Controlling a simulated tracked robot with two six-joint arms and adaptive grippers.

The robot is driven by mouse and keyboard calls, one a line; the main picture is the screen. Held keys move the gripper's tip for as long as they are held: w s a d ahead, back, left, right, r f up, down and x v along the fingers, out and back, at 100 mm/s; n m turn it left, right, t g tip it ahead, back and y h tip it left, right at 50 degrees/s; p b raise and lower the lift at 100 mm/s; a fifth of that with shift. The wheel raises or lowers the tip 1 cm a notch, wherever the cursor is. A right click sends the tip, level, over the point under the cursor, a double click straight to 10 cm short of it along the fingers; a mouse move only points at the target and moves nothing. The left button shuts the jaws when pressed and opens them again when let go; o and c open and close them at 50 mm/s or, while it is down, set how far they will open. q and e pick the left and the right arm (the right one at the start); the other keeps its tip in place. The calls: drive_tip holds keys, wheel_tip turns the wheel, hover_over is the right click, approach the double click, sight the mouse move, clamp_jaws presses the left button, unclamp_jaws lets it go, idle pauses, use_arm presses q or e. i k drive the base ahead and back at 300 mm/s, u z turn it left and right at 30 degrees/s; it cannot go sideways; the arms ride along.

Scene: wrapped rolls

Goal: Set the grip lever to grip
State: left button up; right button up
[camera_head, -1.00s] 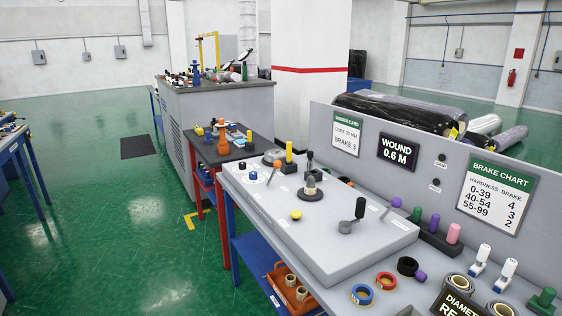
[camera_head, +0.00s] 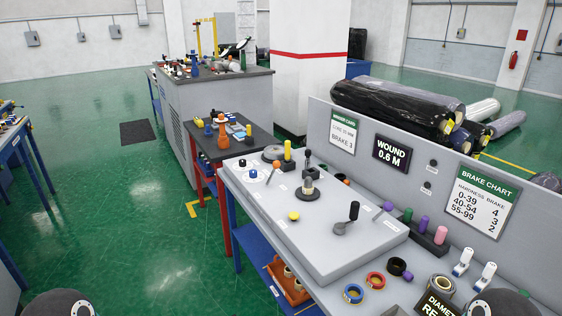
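The grey console (camera_head: 330,258) carries several levers, and their small labels are too small to read, so I cannot tell which one is the grip lever. A crank-like lever with a black knob (camera_head: 354,211) stands at the console's right front, its knob up. A thin lever with an orange knob (camera_head: 276,165) leans at the far left. A purple-knobbed lever (camera_head: 388,207) is at the right edge. A black-topped stick (camera_head: 308,160) rises behind a roll core on a dark disc. Neither gripper shows; only dark rounded parts of my arms show at the bottom corners.
White-handled tools (camera_head: 463,262) stand at the right. A panel with a brake chart (camera_head: 483,202) and a wound display (camera_head: 391,154) rises behind. Black wrapped rolls (camera_head: 395,106) lie beyond it.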

sight(276, 164)
drive_tip(key=z, duration=1.65)
drive_tip(key=i, duration=0.1)
drive_tip(key=u, duration=3.3)
drive_tip(key=i, duration=2.6)
drive_tip(key=z, duration=2.8)
